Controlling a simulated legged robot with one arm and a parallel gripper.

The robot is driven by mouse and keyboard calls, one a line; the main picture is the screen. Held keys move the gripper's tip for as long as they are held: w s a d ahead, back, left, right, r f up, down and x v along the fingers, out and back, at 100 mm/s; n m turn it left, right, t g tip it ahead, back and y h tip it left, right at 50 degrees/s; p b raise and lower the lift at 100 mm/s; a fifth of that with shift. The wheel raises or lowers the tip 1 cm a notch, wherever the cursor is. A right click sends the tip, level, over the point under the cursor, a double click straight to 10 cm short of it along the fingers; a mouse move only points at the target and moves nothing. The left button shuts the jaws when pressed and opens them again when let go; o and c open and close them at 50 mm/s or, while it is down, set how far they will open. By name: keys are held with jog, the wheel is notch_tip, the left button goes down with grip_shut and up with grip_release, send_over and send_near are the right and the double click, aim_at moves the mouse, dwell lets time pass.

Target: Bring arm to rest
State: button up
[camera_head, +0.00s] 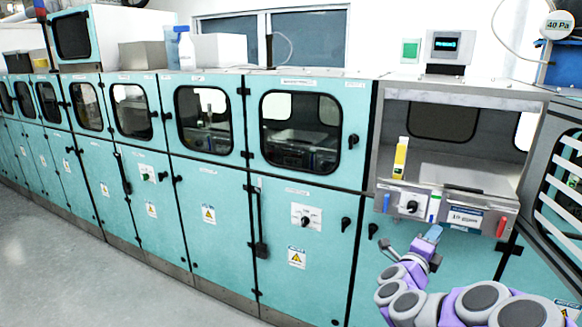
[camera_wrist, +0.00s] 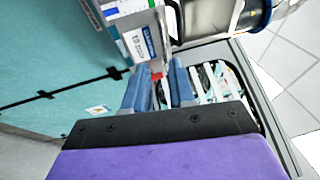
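My arm reaches in from the lower right of the head view. My gripper (camera_head: 433,232) is in front of the teal cabinet, just below the front panel of the open bay. In the wrist view the two blue fingers of my gripper (camera_wrist: 160,66) stand apart with a gap between them. I see nothing held. A red handle (camera_wrist: 157,75) shows beyond the gap; it also shows at the right end of the panel in the head view (camera_head: 501,226).
The open bay (camera_head: 465,165) holds a yellow and white upright item (camera_head: 400,158). Its front panel has a black knob (camera_head: 411,206) and a blue handle (camera_head: 386,203). A slatted cabinet door (camera_head: 565,185) stands at the right. Open floor (camera_head: 60,265) lies at the left.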

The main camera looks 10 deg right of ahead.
jog(key=w+a+r+n+t+y, duration=0.1)
jog(key=w+a+n+t+y, duration=0.1)
jog(key=a+n+y, duration=0.6)
jog(key=w+a+r+n+t+y, duration=0.2)
jog(key=a+n+y, duration=0.25)
jog(key=a, duration=0.75)
jog(key=s+a+f+n+g+y, duration=0.4)
jog(key=s+a+n+g+y, duration=0.15)
jog(key=s+a+n, duration=0.6)
jog(key=s+f+n+g+h, duration=0.1)
jog(key=s+g, duration=0.3)
jog(key=s, duration=0.8)
jog(key=s+d+f+n+g+h, duration=0.1)
jog(key=s+f+n+g, duration=0.1)
jog(key=s, duration=0.9)
jog(key=s+d+f+n+g, duration=0.1)
jog(key=s+f+g, duration=0.2)
jog(key=s+g, duration=0.4)
jog(key=s, duration=0.5)
jog(key=shift+s+f+n+h, duration=0.3)
jog(key=shift+s+f+h, duration=0.05)
jog(key=shift+f+h, duration=0.05)
